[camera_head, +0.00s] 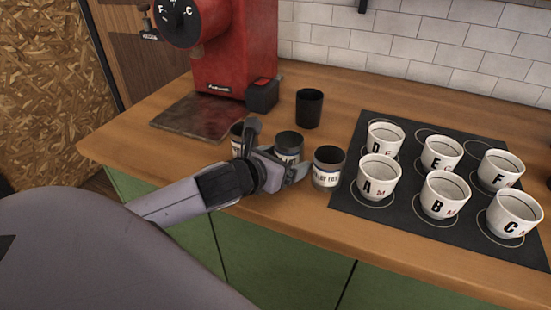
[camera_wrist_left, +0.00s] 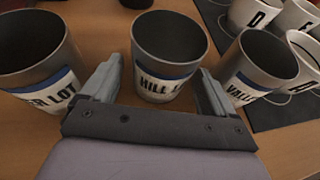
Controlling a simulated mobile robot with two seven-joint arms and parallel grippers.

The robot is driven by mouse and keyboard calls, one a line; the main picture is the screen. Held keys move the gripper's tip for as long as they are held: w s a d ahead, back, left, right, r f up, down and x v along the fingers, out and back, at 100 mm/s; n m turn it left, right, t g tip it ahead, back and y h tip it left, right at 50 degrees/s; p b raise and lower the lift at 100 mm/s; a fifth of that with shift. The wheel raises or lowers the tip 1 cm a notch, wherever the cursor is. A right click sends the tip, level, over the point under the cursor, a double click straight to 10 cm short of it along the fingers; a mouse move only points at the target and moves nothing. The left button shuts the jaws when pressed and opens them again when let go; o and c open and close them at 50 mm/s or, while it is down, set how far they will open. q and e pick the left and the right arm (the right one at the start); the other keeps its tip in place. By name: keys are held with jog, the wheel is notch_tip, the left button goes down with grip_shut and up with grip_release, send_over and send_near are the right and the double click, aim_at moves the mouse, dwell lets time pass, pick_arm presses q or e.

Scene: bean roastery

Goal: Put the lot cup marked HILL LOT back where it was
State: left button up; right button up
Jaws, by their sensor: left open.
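The HILL LOT cup (camera_wrist_left: 168,50) is a dark grey metal cup with a white and blue label, upright on the wooden counter. In the head view the HILL LOT cup (camera_head: 289,143) is the middle of three similar cups, partly hidden by my gripper. My left gripper (camera_head: 277,155) is open, low over the counter. In the left wrist view its fingers (camera_wrist_left: 160,78) stand on either side of the HILL LOT cup's near side; I cannot tell whether they touch it. My right gripper is not in view.
A cup whose label ends in "ER LOT" (camera_wrist_left: 35,60) stands close left, and a "VALLEY" cup (camera_wrist_left: 255,68) close right. A black cup (camera_head: 309,108) stands behind. A dark mat (camera_head: 400,225) at right holds several white lettered cups. A red grinder (camera_head: 235,50) is at the back left.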

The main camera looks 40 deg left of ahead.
pick_arm(q)
jog(key=shift+s+r, duration=0.15)
jog(key=shift+s, duration=0.15)
jog(key=p+v, duration=0.1)
jog(key=v, duration=0.7)
jog(key=shift+s+r, duration=0.2)
jog(key=shift+s, duration=0.1)
jog(key=shift+s+r+p, duration=0.4)
jog(key=shift+s+p, duration=0.05)
jog(key=shift+p, duration=0.8)
jog(key=shift+s+r+p, duration=0.15)
jog(key=shift+s+p, duration=0.55)
jog(key=shift+p, duration=0.3)
jog(key=shift+s, duration=0.1)
